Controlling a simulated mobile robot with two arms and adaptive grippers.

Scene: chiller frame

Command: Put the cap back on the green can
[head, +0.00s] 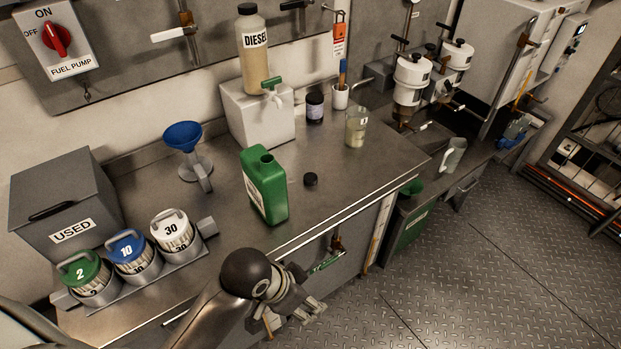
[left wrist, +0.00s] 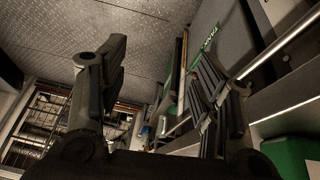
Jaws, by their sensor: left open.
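The green can (head: 265,186) stands upright on the metal worktop near its front edge, with its neck open at the top. A small black cap (head: 310,179) lies on the worktop just right of the can. My left gripper (head: 309,312) is in front of the worktop and below its edge, apart from both can and cap. In the left wrist view its fingers (left wrist: 160,95) are spread with nothing between them. A piece of green at the lower right of that view may be the can. My right gripper is not in view.
A white block with a green tap (head: 262,115) and a diesel bottle (head: 254,52) stand behind the can. A blue funnel (head: 184,136) is at the left. A glass beaker (head: 356,126) and dark jar (head: 315,106) stand behind the cap. Numbered canisters (head: 131,252) stand front left.

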